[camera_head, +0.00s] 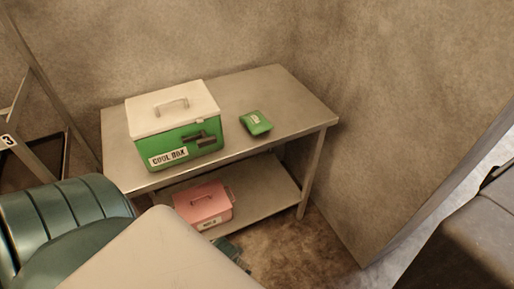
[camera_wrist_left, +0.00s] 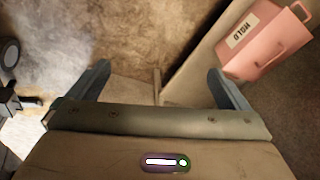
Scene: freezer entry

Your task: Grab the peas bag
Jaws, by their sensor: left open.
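The peas bag is a small green packet with a pale label (camera_head: 255,123). It lies on the metal table's top, right of the cool box, with a gap between them. My left gripper (camera_wrist_left: 160,76) is open and empty in the left wrist view, its two fingers wide apart. It points down at the floor by the table's lower part, with a pink box to its right. The peas bag is not in the left wrist view, and the gripper is well away from it. My right gripper is not in view.
The green cool box (camera_head: 176,138) with a white handled lid stands on the metal table (camera_head: 285,88). The pink box (camera_head: 203,204), also in the wrist view (camera_wrist_left: 266,42), is on the lower shelf (camera_head: 266,188). Walls close in behind and right. The tabletop around the bag is clear.

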